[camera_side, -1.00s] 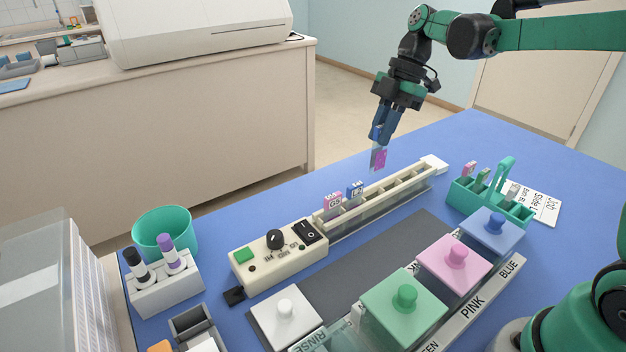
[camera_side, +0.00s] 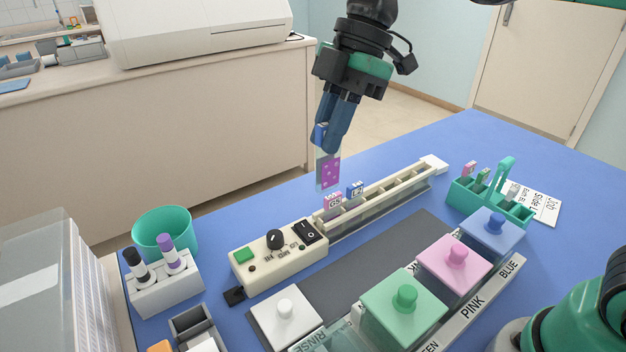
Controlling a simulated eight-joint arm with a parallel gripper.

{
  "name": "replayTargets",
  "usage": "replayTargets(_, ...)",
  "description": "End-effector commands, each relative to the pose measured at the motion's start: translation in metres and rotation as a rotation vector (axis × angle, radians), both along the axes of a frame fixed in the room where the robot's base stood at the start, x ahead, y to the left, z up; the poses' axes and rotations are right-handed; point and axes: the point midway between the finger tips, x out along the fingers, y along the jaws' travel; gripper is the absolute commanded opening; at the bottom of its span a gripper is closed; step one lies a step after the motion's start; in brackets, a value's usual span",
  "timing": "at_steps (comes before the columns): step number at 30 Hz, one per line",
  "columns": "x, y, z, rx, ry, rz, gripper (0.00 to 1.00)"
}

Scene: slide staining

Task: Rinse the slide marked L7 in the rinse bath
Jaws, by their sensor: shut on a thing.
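My gripper (camera_side: 330,138) is shut on the blue-labelled end of a glass slide (camera_side: 329,173) with a pink-purple stained patch. The slide hangs upright in the air, above and behind the near end of the cream slotted rack. Its marking is covered by the fingers, so I cannot read whether it is L7. The rinse bath (camera_side: 345,339), behind a strip reading RINSE, is at the bottom edge and partly cut off. It looks uncovered. A white knobbed lid (camera_side: 283,318) lies beside it on the left.
The slotted rack (camera_side: 405,186) holds a pink-labelled slide (camera_side: 333,203) and a blue-labelled slide (camera_side: 355,189). Green (camera_side: 403,305), pink (camera_side: 455,262) and blue (camera_side: 493,231) lids cover the other baths. A green carrier (camera_side: 500,203) with slides stands at right. The dark mat (camera_side: 365,260) has clear room.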

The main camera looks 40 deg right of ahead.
Motion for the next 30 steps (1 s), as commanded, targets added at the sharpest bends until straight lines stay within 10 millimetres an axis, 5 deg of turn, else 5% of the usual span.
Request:
replayTargets(3,-0.045,0.044,-0.021,-0.001,-0.001,0.016,0.00)
replayTargets(6,-0.080,0.067,-0.038,0.000,-0.001,0.014,0.00)
replayTargets(12,-0.125,0.087,-0.062,0.000,-0.001,0.008,0.00)
replayTargets(30,-0.136,0.090,-0.101,-0.001,0.001,0.001,0.00)
